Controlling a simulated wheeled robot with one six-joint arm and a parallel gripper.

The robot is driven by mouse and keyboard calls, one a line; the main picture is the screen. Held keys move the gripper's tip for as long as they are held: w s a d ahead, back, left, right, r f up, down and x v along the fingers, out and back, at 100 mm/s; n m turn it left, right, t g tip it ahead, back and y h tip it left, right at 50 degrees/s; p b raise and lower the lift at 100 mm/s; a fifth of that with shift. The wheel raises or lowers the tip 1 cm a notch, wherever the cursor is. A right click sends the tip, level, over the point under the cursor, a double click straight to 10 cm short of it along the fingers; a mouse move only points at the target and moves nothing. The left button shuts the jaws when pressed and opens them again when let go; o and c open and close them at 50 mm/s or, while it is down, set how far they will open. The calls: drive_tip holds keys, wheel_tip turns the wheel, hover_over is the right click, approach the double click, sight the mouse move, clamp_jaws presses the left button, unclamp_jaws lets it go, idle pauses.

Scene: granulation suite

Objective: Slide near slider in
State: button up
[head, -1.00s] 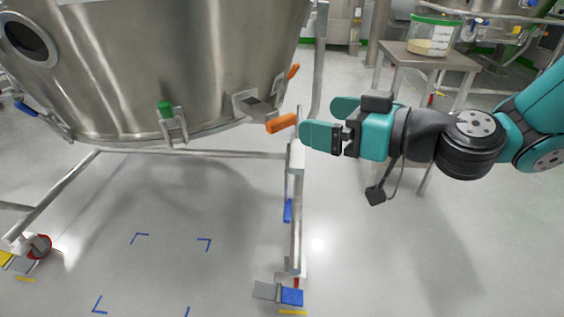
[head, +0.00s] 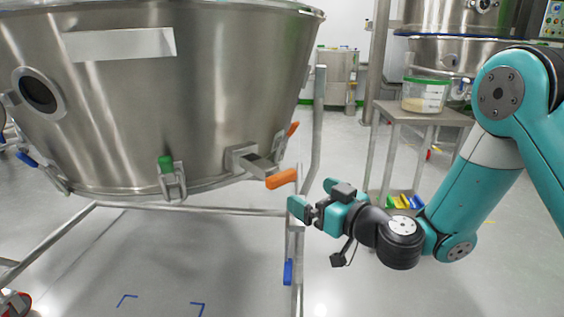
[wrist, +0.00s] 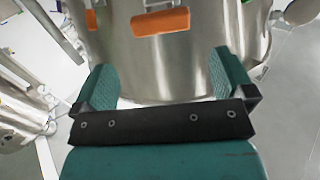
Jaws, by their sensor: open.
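The near slider is a flat metal bar that sticks out of a bracket on the steel vessel (head: 110,130). Its orange handle (head: 281,178) is at the outer end and also shows at the top of the wrist view (wrist: 160,22). My gripper (head: 314,196) is open and empty, just right of and slightly below the handle, not touching it. In the wrist view my two teal fingers (wrist: 166,84) are spread wide, with the handle beyond their tips and between their lines. A second orange handle (head: 293,128) sits farther round the vessel.
The vessel stands on a tubular frame; an upright post (head: 318,130) rises behind my gripper. A green-topped clamp (head: 167,168) is on the lower rim. A steel side table (head: 395,112) holds a lidded tub (head: 424,95) at right.

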sight(285, 180)
drive_tip(key=p+x, duration=0.4)
drive_tip(key=x, duration=0.6)
drive_tip(key=shift+w+a, duration=0.1)
drive_tip(key=shift+a, duration=0.05)
